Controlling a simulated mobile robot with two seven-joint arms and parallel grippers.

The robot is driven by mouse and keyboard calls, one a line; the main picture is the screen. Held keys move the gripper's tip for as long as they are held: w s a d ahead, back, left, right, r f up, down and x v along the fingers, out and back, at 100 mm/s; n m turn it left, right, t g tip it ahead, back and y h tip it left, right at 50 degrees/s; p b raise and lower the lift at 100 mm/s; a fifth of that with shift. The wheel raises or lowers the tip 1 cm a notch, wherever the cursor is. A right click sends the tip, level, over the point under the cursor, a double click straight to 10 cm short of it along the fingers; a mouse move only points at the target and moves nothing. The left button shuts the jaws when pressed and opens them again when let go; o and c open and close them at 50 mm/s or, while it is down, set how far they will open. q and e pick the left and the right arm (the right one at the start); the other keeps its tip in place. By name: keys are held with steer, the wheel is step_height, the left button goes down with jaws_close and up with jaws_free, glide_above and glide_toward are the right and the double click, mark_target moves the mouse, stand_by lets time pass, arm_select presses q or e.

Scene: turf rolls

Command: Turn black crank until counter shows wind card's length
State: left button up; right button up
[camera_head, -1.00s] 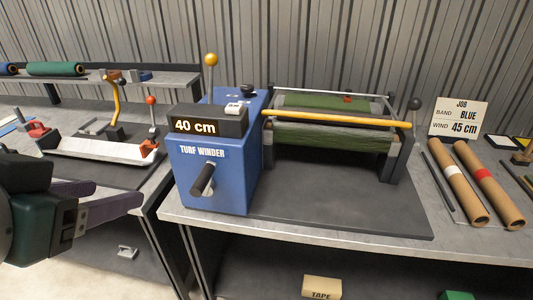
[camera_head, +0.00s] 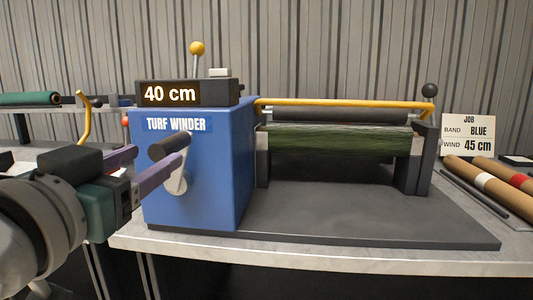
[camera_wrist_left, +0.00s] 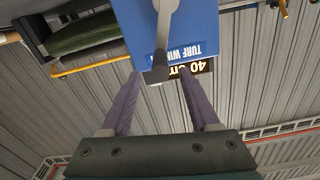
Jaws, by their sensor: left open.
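The blue turf winder (camera_head: 215,170) stands on the bench, and its counter (camera_head: 185,94) reads 40 cm. The wind card (camera_head: 468,135) at right reads JOB, BAND BLUE, WIND 45 cm. The black crank handle (camera_head: 169,146) sits on a grey crank arm (camera_head: 178,178) on the winder's front. My left gripper (camera_head: 160,154) is open at the crank. In the left wrist view, which is upside down, the handle (camera_wrist_left: 158,76) shows between the two purple fingertips (camera_wrist_left: 160,73), with gaps on both sides. My right gripper is not in view.
A yellow-knobbed lever (camera_head: 197,48) rises behind the counter. Cardboard tubes (camera_head: 485,185) lie at right. The dark base plate (camera_head: 370,225) before the roll is clear.

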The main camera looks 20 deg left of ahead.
mark_target(177, 142)
arm_select(q)
steer(key=x, duration=0.9)
steer(key=shift+s, duration=0.1)
steer(key=shift+c, duration=0.4)
jaws_close()
stand_by(0.7)
